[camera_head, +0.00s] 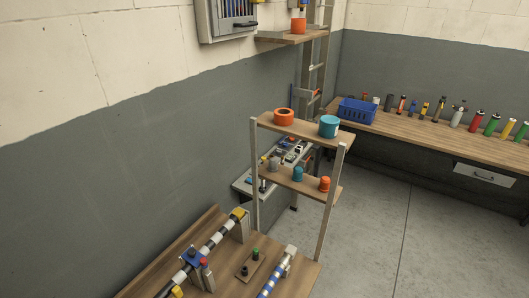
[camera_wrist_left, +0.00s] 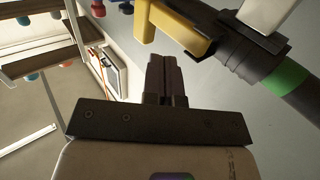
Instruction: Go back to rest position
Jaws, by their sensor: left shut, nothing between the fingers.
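My left gripper (camera_wrist_left: 165,62) shows in the left wrist view, its two dark fingers pressed together with nothing between them. A yellow bracket (camera_wrist_left: 182,25) and a dark tube with a green band (camera_wrist_left: 287,78) are just beyond and to the right of the fingertips. The fingers look apart from both, though the exact gap is hard to tell. Neither of my grippers shows in the head view. My right gripper is in neither view.
A wooden table (camera_head: 228,291) holds a black-and-white striped tube (camera_head: 210,245) and a blue-and-white striped tube (camera_head: 276,273). Behind it stands a shelf rack (camera_head: 297,127) with orange and blue items. A long bench (camera_head: 420,129) carries a blue crate (camera_head: 357,111) and several bottles. Open floor lies at right.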

